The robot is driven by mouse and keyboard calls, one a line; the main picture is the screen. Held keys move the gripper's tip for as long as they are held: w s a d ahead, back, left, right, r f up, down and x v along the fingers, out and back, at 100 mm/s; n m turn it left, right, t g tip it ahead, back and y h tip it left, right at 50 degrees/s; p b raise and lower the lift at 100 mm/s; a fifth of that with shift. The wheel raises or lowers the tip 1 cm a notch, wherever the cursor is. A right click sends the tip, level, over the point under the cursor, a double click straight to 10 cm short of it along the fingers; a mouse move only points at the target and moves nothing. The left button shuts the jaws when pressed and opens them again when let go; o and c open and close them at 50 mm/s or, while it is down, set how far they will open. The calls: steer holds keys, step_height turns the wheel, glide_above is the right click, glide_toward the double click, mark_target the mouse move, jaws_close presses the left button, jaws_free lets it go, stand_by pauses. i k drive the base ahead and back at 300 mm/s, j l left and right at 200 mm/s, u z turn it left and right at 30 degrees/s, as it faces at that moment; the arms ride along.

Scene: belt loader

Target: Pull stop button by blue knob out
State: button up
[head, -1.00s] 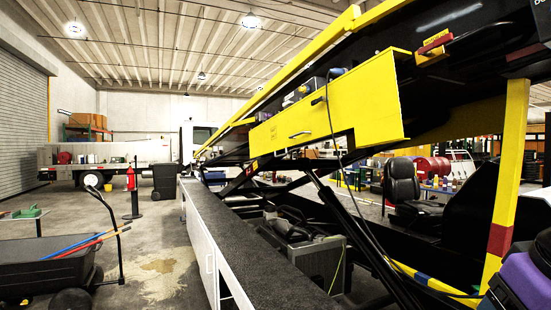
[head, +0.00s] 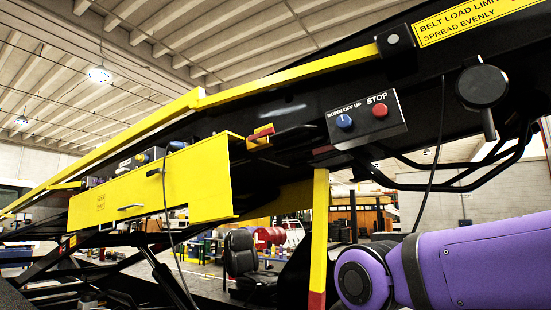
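A dark control box (head: 366,120) is fixed to the side of the black loader boom, in the upper right of the head view. Its right button, labelled STOP, is a red knob (head: 380,110). Its left control, labelled DOWN OFF UP, is a blue knob (head: 344,121). Whether the stop button is pushed in or out cannot be told. My purple arm shows at the lower right, below the box and apart from it. My gripper is outside the view.
A yellow panel box (head: 150,190) with a handle hangs on the boom at the left. A yellow post (head: 320,235) stands below the control box. A black round fitting (head: 482,88) and black bent bars (head: 450,172) lie right of it. A black seat (head: 243,258) stands behind.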

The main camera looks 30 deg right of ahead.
mark_target(380, 110)
steer(key=z, duration=1.2)
